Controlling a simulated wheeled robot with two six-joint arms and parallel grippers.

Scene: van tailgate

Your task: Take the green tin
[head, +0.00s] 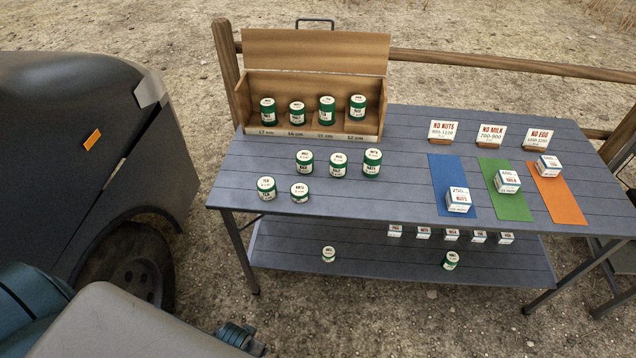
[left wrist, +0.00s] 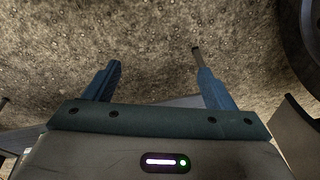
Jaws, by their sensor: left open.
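Several green tins with white labels stand on and under the table. In the head view, four compartments of the wooden box hold one tin each, such as this green tin (head: 327,111). More green tins stand on the tabletop in front of it, including one at the front left (head: 266,188) and one in the middle (head: 338,165). Two green tins stand on the lower shelf, one left (head: 328,254) and one right (head: 450,260). In the left wrist view my left gripper (left wrist: 155,72) is open and empty above bare gravel, away from the tins. My right gripper does not show.
The slatted grey table (head: 400,205) bears a wooden box (head: 315,50), blue, green and orange mats (head: 515,205) with white boxes, and sign cards (head: 492,135). Small white boxes line the lower shelf (head: 290,260). A dark van (head: 60,130) stands left. A wooden fence (head: 520,64) runs behind.

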